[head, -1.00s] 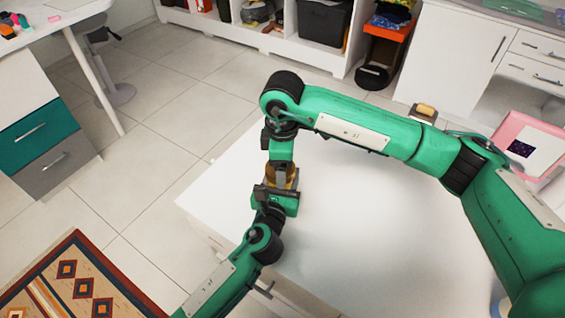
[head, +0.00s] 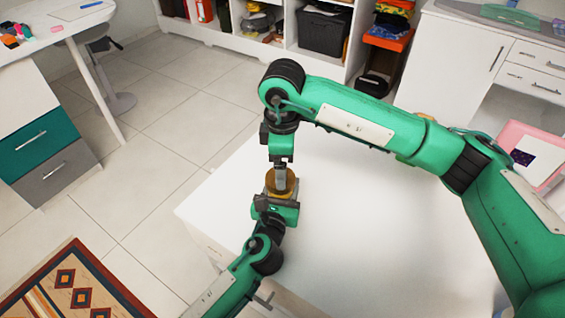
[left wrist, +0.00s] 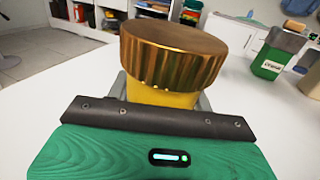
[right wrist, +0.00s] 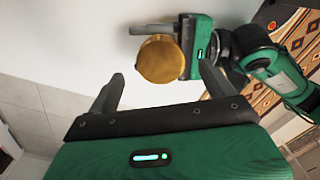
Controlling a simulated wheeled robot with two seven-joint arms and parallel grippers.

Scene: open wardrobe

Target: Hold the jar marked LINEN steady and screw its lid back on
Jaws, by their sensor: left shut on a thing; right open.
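The jar (left wrist: 160,94) has a yellow body and stands between my left gripper's fingers; its label is not visible. A ribbed gold lid (left wrist: 172,55) sits on top of it; how tightly it is seated I cannot tell. The lid also shows in the head view (head: 281,183) and the right wrist view (right wrist: 158,60). My left gripper (head: 273,203) is shut on the jar, low over the white tabletop. My right gripper (right wrist: 160,88) is open and empty, with its fingers pointing down at the lid from just above and apart from it.
The white table (head: 350,220) is clear around the jar. A green container with a white label (left wrist: 274,56) and a pink-framed item (head: 533,155) stand farther right. My right arm crosses above the table. Shelves (head: 270,30) line the back.

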